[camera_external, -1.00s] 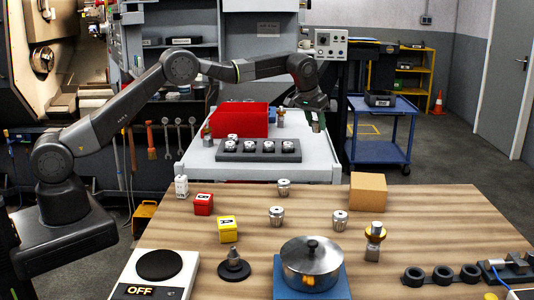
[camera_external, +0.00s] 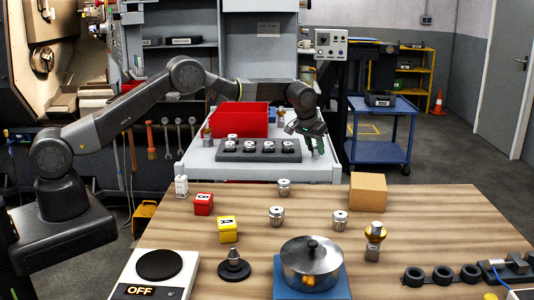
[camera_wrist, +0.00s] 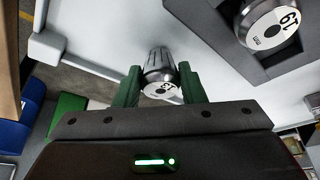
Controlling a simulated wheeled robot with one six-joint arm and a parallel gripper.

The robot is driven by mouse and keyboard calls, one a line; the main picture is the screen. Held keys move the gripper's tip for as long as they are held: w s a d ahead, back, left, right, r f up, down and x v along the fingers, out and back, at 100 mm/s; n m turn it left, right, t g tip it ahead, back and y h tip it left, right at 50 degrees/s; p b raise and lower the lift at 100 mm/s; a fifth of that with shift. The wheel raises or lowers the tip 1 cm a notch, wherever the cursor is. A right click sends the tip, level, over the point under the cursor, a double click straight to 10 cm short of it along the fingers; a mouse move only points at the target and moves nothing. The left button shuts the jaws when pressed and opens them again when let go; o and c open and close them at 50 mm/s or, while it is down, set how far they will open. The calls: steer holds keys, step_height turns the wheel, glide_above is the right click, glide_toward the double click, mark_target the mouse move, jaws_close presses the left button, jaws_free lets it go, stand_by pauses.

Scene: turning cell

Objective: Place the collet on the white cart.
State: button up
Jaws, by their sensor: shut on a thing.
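My gripper (camera_external: 316,149) is over the right part of the white cart (camera_external: 196,162), low and close to its top. In the wrist view my gripper (camera_wrist: 160,88) has its green fingers shut on a metal collet (camera_wrist: 158,62), slotted, with a white marked face. The collet's far end points over the cart's pale top (camera_wrist: 105,38). I cannot tell whether the collet touches the surface. In the external view it is hard to make out between the fingers.
A dark rack (camera_external: 236,158) with several collets stands on the cart, left of my gripper. A red bin (camera_external: 240,117) stands behind it. Collets (camera_external: 276,216), a cardboard box (camera_external: 368,193) and a pot (camera_external: 312,266) are on the wooden table. A blue cart (camera_external: 376,152) stands at right.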

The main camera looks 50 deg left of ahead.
steer(key=shift+f, duration=0.3)
steer(key=shift+f, duration=0.1)
steer(key=shift+f, duration=0.15)
steer(key=o, duration=1.1)
steer(key=shift+c, duration=0.2)
steer(key=shift+r, duration=0.35)
steer(key=b+v, duration=0.2)
steer(key=v, duration=0.9)
steer(key=shift+s+r, duration=0.25)
steer(key=shift+r, duration=0.1)
